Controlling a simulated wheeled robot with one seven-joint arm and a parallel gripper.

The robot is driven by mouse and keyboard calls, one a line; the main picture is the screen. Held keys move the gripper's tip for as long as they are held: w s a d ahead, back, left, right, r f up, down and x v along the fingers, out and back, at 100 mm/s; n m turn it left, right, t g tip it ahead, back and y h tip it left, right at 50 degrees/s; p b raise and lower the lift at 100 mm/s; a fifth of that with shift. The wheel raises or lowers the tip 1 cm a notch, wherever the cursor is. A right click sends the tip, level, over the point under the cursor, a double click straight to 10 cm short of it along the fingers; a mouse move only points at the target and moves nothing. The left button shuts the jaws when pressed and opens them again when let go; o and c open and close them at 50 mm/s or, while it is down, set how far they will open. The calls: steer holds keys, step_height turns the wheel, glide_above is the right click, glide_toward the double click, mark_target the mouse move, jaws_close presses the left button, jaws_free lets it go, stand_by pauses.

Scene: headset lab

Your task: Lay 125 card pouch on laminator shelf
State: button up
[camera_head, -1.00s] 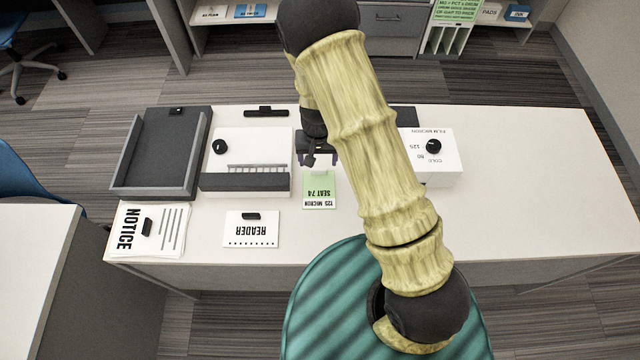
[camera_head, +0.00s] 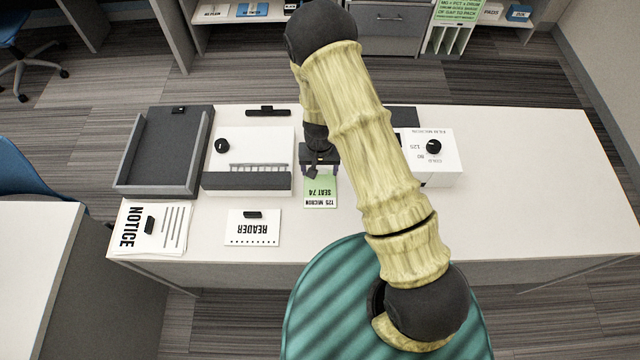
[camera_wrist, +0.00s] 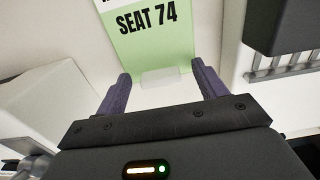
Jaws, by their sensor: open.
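The card pouch (camera_head: 320,190) lies flat on the table, green with a white end, reading "SEAT 74" and "125 MICRON". Its green part also shows in the wrist view (camera_wrist: 150,45), with a pale tab at its near edge. My gripper (camera_head: 318,172) is at the pouch's far end. In the wrist view my gripper (camera_wrist: 160,88) is open, its two purple fingers on either side of the tab, nothing held. The laminator (camera_head: 446,160), a white box marked "FILM MICRON" with a black knob, stands right of my arm. My arm hides its left part and any shelf there.
A white machine (camera_head: 248,150) with a comb-like row and black knob stands left of the pouch. Further left is a dark tray (camera_head: 150,188). The table's right side (camera_head: 540,190) is clear.

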steer(key=shift+w, duration=0.1)
steer(key=c, duration=1.1)
steer(key=shift+c, duration=0.2)
step_height(320, 180, up, 10)
steer(key=shift+b, duration=0.35)
